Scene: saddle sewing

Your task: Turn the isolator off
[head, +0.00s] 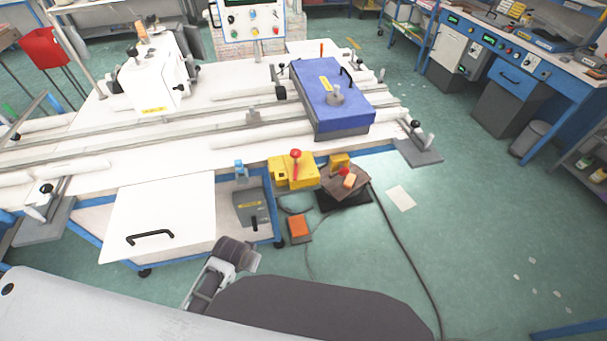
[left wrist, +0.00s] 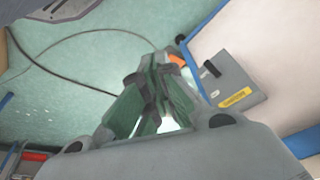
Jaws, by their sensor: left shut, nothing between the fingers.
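A grey box (head: 252,208) with a yellow label and a dark part on its face is in the open bay under the table. It also shows in the left wrist view (left wrist: 228,76). I cannot tell for certain which of these is the isolator. My left gripper (left wrist: 146,82) is shut and empty in the left wrist view, apart from the grey box. In the head view my left arm is low in the middle, its fingers not distinguishable. My right gripper is out of view.
A white panel (head: 165,218) with a black handle is left of the bay. An orange pedal (head: 298,228) and a brown block with a red knob (head: 344,171) are right of it. Cables cross the green floor, which is open to the right.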

